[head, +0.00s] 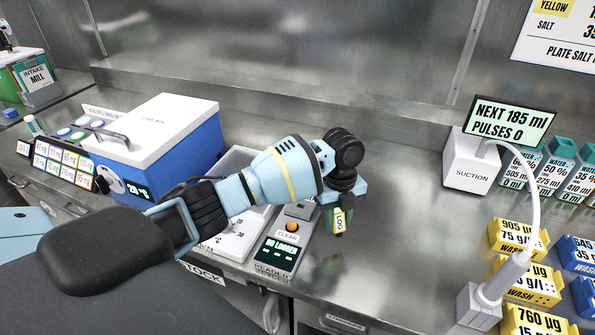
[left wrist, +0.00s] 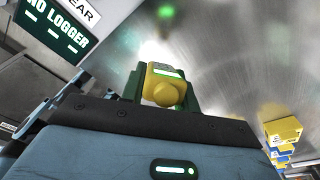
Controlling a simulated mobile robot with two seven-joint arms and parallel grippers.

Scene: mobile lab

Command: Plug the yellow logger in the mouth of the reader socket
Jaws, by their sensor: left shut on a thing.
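The yellow logger (head: 339,219), with a "LOG" label, is held by my left gripper (head: 338,225) above the steel bench. In the left wrist view the yellow logger (left wrist: 166,88) sits between the green fingertips, its rounded yellow knob toward the camera. The reader (head: 279,245) stands left of the gripper in the head view; its screen reads "NO LOGGER" and it has an orange button. The reader's screen (left wrist: 52,27) also shows at the upper left of the left wrist view. The logger is apart from the reader. I cannot make out the socket mouth; my arm covers part of the reader.
A blue and white cool box (head: 165,140) stands at the left behind my arm. A white suction unit (head: 473,160), a white post with a cable (head: 482,305) and yellow wash boxes (head: 517,238) stand at the right. The bench right of my gripper is clear.

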